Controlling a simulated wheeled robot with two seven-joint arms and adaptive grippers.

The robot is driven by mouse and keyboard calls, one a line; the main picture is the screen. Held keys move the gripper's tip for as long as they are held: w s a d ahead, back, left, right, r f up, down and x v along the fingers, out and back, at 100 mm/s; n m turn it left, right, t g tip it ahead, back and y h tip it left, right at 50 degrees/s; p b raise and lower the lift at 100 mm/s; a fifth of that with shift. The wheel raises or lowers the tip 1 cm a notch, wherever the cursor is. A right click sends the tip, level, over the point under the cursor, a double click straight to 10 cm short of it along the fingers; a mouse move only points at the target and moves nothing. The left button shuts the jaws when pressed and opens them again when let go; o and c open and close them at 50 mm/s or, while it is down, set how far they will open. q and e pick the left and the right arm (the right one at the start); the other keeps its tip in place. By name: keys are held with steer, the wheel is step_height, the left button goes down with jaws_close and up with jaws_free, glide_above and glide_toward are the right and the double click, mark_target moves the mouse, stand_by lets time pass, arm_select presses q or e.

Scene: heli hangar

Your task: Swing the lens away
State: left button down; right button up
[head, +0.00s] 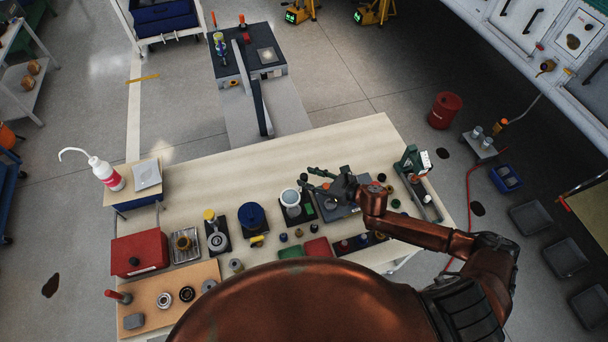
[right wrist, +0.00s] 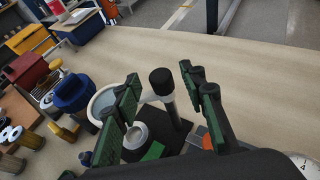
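The lens (head: 290,197) is a round pale glass in a ring, over a dark base plate on the bench. In the right wrist view the lens (right wrist: 101,107) sits left of a grey post (right wrist: 166,97) with a black cap, joined to it by a short arm. A white ring-shaped part (right wrist: 135,135) lies on the base below. My right gripper (head: 312,178) is just right of the lens. In the wrist view its green-padded fingers (right wrist: 160,78) are apart, with the post's cap showing between them; contact cannot be told. My left gripper is out of view.
Left of the lens stand a blue round object (head: 251,215), a yellow-capped item (head: 210,215) and a red box (head: 139,253). A green-and-grey device (head: 414,160) stands at the right. The bench top (head: 290,155) behind the lens is clear.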

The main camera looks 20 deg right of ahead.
steer(key=shift+x, duration=0.75)
steer(key=shift+w+a+f, duration=0.15)
steer(key=shift+w+a, duration=0.05)
steer(key=shift+w, duration=0.05)
steer(key=shift+w+a+f, duration=0.15)
steer(key=c, duration=0.7)
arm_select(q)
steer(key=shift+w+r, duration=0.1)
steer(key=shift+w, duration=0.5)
arm_select(e)
jaws_close()
